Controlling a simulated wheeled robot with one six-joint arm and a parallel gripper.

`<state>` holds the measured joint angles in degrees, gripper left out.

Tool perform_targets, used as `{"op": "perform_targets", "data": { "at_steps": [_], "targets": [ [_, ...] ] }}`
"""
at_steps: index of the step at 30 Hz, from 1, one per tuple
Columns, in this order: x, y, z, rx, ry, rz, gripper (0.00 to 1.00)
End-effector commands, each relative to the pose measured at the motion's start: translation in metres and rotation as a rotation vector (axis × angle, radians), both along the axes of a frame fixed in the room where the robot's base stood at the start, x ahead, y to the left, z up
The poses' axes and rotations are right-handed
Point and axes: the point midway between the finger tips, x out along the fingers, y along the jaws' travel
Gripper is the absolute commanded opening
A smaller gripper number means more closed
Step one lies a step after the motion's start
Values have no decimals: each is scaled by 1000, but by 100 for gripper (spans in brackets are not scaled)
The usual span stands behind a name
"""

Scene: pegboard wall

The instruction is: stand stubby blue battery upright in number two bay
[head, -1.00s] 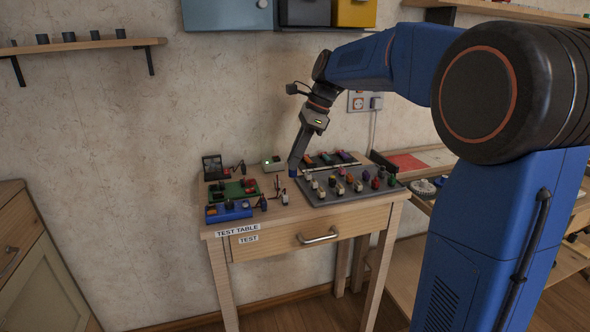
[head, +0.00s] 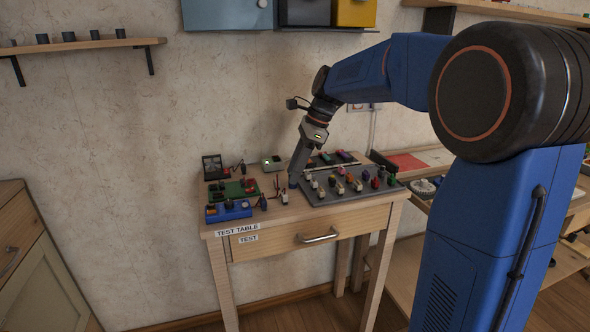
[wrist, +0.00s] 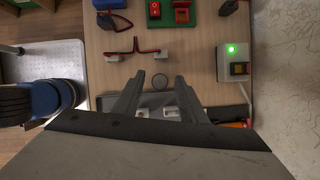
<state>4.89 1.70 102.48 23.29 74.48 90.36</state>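My gripper (head: 292,180) points down just left of the grey tray, low over the test table. In the wrist view its two grey fingers (wrist: 160,82) stand apart, with a gap between the tips. The blue holder (head: 229,210) and green holder (head: 233,190) stand at the table's left. I cannot read any bay number.
The grey tray (head: 330,196) holds several small coloured batteries right of my gripper. A box with a green light (wrist: 236,62) stands near the wall. Red and black leads (wrist: 135,46) and small white blocks lie close to my fingers. Bare tabletop (wrist: 195,55) shows between.

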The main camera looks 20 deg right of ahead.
Motion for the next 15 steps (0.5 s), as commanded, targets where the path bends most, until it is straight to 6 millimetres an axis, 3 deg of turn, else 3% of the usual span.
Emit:
{"op": "perform_targets", "data": {
  "at_steps": [8,15],
  "targets": [
    [0,-4,12,-1,-3,-1,38],
    [-3,-20,52,0,-4,-2,38]
  ]
}}
